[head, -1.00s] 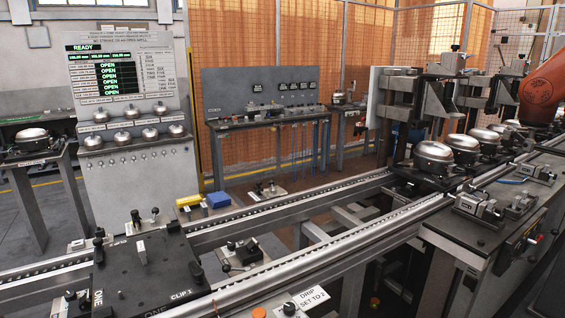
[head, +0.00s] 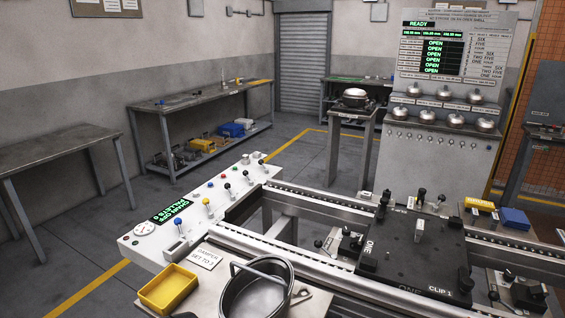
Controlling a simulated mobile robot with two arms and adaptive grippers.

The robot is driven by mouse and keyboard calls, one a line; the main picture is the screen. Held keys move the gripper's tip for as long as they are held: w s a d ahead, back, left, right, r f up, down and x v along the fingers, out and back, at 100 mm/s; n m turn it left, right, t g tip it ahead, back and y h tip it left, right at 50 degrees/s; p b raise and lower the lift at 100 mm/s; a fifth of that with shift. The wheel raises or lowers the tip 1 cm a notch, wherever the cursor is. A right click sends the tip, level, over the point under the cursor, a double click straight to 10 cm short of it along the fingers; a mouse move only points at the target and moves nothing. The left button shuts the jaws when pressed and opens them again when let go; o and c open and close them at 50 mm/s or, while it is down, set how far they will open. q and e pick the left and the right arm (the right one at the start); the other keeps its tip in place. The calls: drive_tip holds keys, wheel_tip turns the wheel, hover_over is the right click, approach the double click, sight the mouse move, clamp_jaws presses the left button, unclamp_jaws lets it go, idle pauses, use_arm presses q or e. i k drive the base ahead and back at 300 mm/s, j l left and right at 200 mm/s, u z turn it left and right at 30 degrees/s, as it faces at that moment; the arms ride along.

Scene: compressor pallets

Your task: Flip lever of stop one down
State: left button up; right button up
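Neither of my grippers shows in the head view. A black pallet marked ONE and CLIP 1 (head: 415,248) rests across the conveyor rails. A small black-and-metal mechanism (head: 345,243) with dark knobs sits between the rails, just left of the pallet. Another dark mechanism (head: 522,295) with knobs is at the lower right, beyond the pallet's right edge. A white control panel (head: 150,250) carries several small levers with coloured and black knobs.
A yellow tray (head: 167,290) and a metal pot (head: 255,297) stand at the front, beside a small sign (head: 205,257). A grey panel with metal domes (head: 440,165) stands behind the conveyor (head: 315,205). Workbenches (head: 60,150) line the left wall. The floor between is clear.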

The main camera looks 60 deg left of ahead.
sight(260, 161)
drive_tip(key=u, duration=2.4)
drive_tip(key=i+j+u, duration=0.45)
drive_tip(key=j, duration=0.5)
drive_tip(key=i+j+u, duration=0.45)
drive_tip(key=i+j, duration=0.3)
drive_tip(key=i+z, duration=0.15)
drive_tip(key=i, duration=0.35)
drive_tip(key=i+j+z, duration=0.15)
drive_tip(key=i, duration=0.3)
drive_tip(key=i+j+z, duration=0.15)
drive_tip(key=i, duration=0.3)
drive_tip(key=i+j+z, duration=0.15)
drive_tip(key=i, duration=0.35)
drive_tip(key=i+l+z, duration=0.2)
drive_tip(key=i+z, duration=1)
drive_tip(key=i+j+z, duration=0.2)
drive_tip(key=i+z, duration=0.4)
drive_tip(key=i, duration=0.55)
drive_tip(key=i+j+z, duration=0.15)
drive_tip(key=i, duration=0.55)
drive_tip(key=i+z, duration=0.2)
drive_tip(key=z, duration=0.25)
drive_tip(key=i+z, duration=0.2)
drive_tip(key=z, duration=0.25)
drive_tip(key=i+j+z, duration=0.2)
drive_tip(key=z, duration=0.2)
drive_tip(key=i+j+z, duration=0.15)
drive_tip(key=z, duration=0.3)
